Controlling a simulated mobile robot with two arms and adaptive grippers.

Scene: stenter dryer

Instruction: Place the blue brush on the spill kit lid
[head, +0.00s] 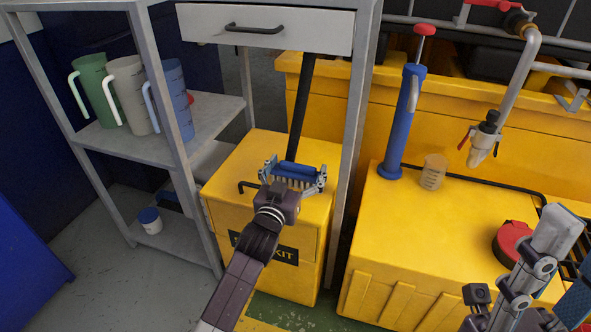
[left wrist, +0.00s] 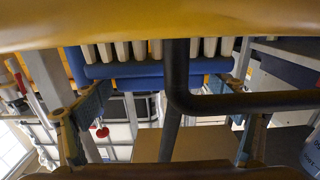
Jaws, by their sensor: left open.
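The blue brush (head: 298,168), with pale bristles facing down, lies on the yellow spill kit lid (head: 250,155). My left gripper (head: 292,177) is over the lid with its fingers spread, one towards each end of the brush. In the left wrist view the blue brush (left wrist: 150,70) spans the space between the fingers (left wrist: 160,110), its bristles against the yellow lid (left wrist: 130,22). I cannot tell whether the fingertips touch the brush.
A black bent bar (left wrist: 185,90) crosses close in the left wrist view. A grey shelf (head: 215,120) with jugs stands left, a drawer (head: 265,28) above. Right of the kit are a post, a blue pump (head: 403,120) and a beaker (head: 433,172) on a yellow base.

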